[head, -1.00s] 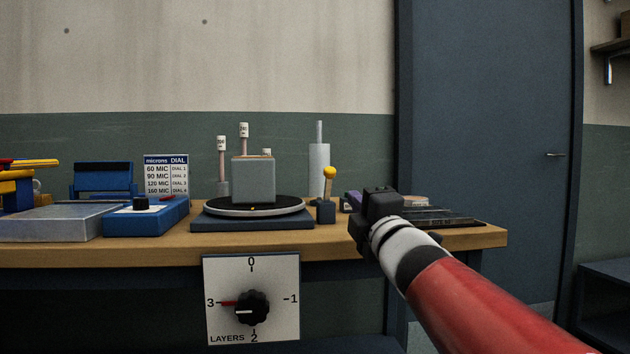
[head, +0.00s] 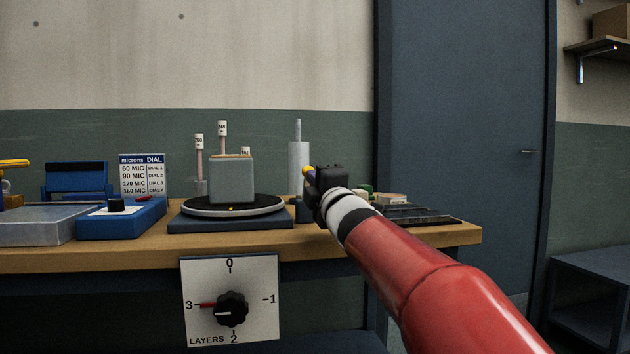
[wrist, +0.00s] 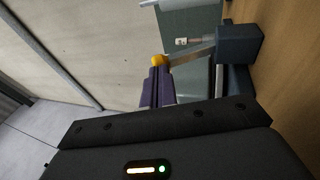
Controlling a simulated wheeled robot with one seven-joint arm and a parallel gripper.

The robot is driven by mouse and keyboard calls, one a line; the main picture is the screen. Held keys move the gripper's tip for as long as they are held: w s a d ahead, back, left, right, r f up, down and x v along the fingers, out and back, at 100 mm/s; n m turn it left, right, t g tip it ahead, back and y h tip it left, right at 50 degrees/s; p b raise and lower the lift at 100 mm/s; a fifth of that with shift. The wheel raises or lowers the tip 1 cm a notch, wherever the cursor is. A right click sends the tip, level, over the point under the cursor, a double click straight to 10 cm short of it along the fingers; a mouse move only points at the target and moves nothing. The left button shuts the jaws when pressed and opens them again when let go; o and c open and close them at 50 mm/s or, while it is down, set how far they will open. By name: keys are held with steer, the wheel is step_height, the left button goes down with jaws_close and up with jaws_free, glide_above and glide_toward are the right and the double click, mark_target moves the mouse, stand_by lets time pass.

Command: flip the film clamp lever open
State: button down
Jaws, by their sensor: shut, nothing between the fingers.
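The film clamp lever is a pale arm with a yellow ball knob (head: 308,172). It stands up from a dark block (head: 304,212) on the bench, right of the turntable. In the head view my gripper hides most of the lever. The wrist view shows the knob (wrist: 158,60), the slanting lever arm (wrist: 193,51) and the block (wrist: 240,44). My gripper (head: 311,185) is shut and empty, its purple fingers pointing at the lever. In the wrist view the fingertips (wrist: 158,71) are right at the knob; I cannot tell whether they touch.
A grey block (head: 232,180) sits on the round turntable (head: 250,206) to the left. A grey cylinder (head: 298,165) stands behind the lever. Dark flat pieces (head: 420,216) lie on the right of the bench (head: 120,254). A layers dial (head: 230,308) hangs on its front.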

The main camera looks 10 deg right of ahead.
steer(key=shift+r+p, duration=0.15)
steer(key=shift+p, duration=0.15)
steer(key=r+g+p, duration=0.1)
steer(key=p, duration=0.2)
steer(key=shift+w+r+p, duration=0.2)
steer(key=shift+w+p, duration=0.2)
steer(key=shift+g, duration=0.3)
steer(key=w+r+p, duration=0.1)
steer(key=w, duration=0.1)
steer(key=w+p, duration=0.2)
steer(key=w+r+p, duration=0.1)
steer(key=w+p, duration=0.1)
steer(key=shift+r, duration=0.3)
steer(key=shift+w+p, duration=0.55)
steer(key=shift+w, duration=1.1)
